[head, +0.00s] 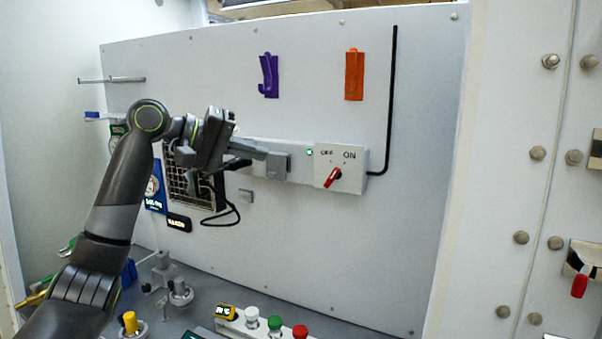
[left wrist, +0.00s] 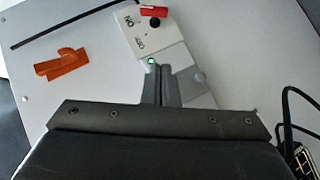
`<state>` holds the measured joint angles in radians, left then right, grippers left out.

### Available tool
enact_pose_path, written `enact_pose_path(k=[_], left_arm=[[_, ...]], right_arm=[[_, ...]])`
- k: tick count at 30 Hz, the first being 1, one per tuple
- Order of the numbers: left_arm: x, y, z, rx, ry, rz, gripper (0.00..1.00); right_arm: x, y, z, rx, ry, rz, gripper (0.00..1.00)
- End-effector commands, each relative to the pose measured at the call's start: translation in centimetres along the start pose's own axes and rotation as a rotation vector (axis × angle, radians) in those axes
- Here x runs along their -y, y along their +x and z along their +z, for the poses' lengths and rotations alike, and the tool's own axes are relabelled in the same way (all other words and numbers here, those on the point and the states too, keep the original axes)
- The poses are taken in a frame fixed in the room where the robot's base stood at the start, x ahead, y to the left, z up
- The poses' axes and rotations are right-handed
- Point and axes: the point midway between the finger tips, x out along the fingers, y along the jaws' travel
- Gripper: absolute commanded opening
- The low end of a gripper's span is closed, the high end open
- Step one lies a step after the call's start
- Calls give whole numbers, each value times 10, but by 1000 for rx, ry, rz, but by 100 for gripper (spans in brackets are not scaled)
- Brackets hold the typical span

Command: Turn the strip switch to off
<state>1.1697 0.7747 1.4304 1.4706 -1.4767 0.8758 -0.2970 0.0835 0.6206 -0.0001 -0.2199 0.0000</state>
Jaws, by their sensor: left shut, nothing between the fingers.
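The strip switch is a red knob (head: 332,178) on the white end box of a strip (head: 350,182) fixed to the grey back panel. Its handle is tilted, upper end to the right, below the ON label; OFF is printed at the left. A green light (head: 309,152) glows left of the labels. The knob (left wrist: 154,11) also shows at the top of the left wrist view. My left gripper (head: 264,154) is shut and empty, in front of the strip, left of the switch; its fingertips (left wrist: 161,68) appear near the green light. My right gripper is not in view.
A purple hook (head: 269,76) and an orange hook (head: 354,75) are on the panel above the strip. A black cable (head: 391,100) runs up from the box's right side. Several coloured buttons (head: 275,324) stand below. The panel right of the box is clear.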

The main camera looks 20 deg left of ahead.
Motion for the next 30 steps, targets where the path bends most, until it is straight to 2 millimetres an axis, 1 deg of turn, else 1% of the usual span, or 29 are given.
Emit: enact_pose_path(k=[5,10,16,18,22,25,30], left_arm=[[-2,25,0,5,-3,1,0],[-4,61,0,6,-3,2,0],[-2,101,1,5,-2,0,0],[-2,108,11,4,1,-1,0],[-1,118,22,3,1,-1,0],[0,123,27,1,1,-2,0],[1,125,29,-1,2,-1,0]], right_arm=[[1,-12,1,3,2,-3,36],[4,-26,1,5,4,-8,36],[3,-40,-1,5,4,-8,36],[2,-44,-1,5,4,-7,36],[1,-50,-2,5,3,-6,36],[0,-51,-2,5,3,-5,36],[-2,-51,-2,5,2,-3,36]])
